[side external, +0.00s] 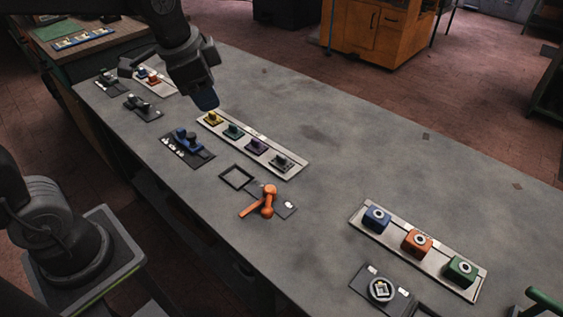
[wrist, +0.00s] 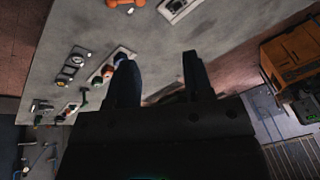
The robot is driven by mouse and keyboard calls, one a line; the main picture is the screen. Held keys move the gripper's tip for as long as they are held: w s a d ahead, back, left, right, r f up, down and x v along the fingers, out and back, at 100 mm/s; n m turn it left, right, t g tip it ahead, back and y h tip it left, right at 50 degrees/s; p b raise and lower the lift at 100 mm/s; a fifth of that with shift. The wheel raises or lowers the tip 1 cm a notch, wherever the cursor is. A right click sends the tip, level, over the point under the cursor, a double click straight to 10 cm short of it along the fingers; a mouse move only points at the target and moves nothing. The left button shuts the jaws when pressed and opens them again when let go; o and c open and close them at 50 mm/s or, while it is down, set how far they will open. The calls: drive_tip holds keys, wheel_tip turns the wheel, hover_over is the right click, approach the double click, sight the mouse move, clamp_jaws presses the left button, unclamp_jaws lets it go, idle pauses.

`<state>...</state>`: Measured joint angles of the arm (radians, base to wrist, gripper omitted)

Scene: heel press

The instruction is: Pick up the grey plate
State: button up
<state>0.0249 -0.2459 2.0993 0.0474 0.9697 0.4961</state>
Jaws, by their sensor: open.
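The grey plate (side external: 282,163) sits at the near right end of a pale rack (side external: 302,172), beyond a purple plate (side external: 255,146), a green plate (side external: 233,131) and a yellow plate (side external: 212,118). Each plate carries a raised grip. My gripper (side external: 207,101) hangs above the table near the yellow end of the rack, apart from the grey plate. In the wrist view its two fingers stand wide apart (wrist: 160,75) with nothing between them. There the rack end with what looks like the grey plate (wrist: 177,6) is cut off by the top edge.
An orange lever clamp (side external: 267,202) stands beside an empty square frame (side external: 236,177) in front of the rack. A blue fixture (side external: 188,142) lies left of it. A second rack (side external: 440,258) holds blue, orange and green blocks. The table behind the plate rack is clear.

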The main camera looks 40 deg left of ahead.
drive_tip(key=w+f+m+g, duration=0.2)
drive_tip(key=w+f+m, duration=0.4)
drive_tip(key=w, duration=0.6)
drive_tip(key=m+g+y, duration=0.1)
drive_tip(key=m+g, duration=0.1)
drive_tip(key=m, duration=0.4)
approach(282, 155)
drive_tip(key=f, duration=0.5)
drive_tip(key=shift+s+a, duration=0.2)
drive_tip(key=shift+s, duration=0.15)
drive_tip(key=shift+w+a+f, duration=0.1)
drive_tip(key=shift+a+f, duration=0.15)
drive_tip(key=shift+f, duration=1.05)
drive_tip(key=shift+w+a+f, duration=0.1)
drive_tip(key=shift+a+f, duration=0.1)
drive_tip(key=shift+f, duration=1.05)
drive_tip(key=shift+c, duration=0.3)
clamp_jaws()
